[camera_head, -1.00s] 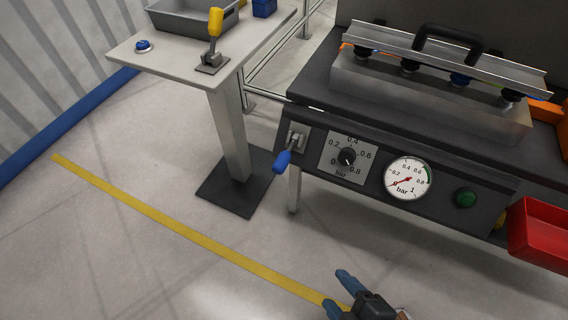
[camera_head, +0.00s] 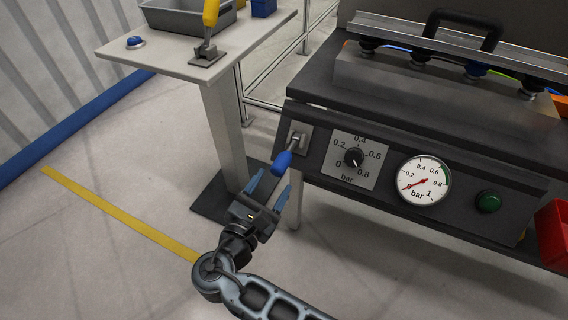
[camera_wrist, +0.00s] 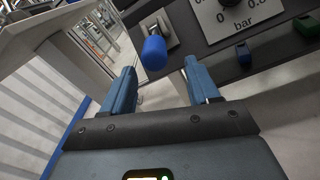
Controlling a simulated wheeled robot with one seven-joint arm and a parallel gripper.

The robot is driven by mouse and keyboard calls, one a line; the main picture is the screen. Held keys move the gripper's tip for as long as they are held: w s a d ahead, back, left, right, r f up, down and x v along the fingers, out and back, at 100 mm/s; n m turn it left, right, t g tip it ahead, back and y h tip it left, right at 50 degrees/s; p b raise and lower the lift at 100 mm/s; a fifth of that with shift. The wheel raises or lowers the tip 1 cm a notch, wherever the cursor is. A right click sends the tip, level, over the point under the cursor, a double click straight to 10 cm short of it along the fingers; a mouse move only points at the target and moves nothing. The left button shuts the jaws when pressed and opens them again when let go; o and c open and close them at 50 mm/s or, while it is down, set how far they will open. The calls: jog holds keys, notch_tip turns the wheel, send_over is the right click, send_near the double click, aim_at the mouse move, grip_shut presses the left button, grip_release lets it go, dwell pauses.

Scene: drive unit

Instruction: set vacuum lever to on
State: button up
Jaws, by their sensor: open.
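The vacuum lever (camera_head: 284,160) has a blue grip and sits on a metal plate at the left end of the dark front panel (camera_head: 318,160). Its grip points down and to the left. In the wrist view the blue grip (camera_wrist: 154,53) is ahead of the fingers, a little above the gap between them. My gripper (camera_head: 271,181) is open and empty, just below the lever's grip, with its fingers pointing up toward it. I cannot tell whether a finger touches the grip.
Right of the lever are a dial knob (camera_head: 354,157), a pressure gauge (camera_head: 423,180) with its needle near 0, and a green button (camera_head: 488,202). A side table (camera_head: 168,58) with a yellow-handled lever (camera_head: 210,18) stands at the left. A red bin (camera_head: 555,232) is at the right.

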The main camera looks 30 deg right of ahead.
aim_at(284, 160)
jog(key=shift+w+r, duration=0.25)
jog(key=shift+r, duration=0.05)
jog(key=shift+w+d+r+h, duration=0.1)
jog(key=shift+w+d+h, duration=0.1)
jog(key=shift+h, duration=0.1)
jog(key=x, duration=0.7)
jog(key=shift+w, duration=0.1)
jog(key=shift+c, duration=0.2)
grip_shut()
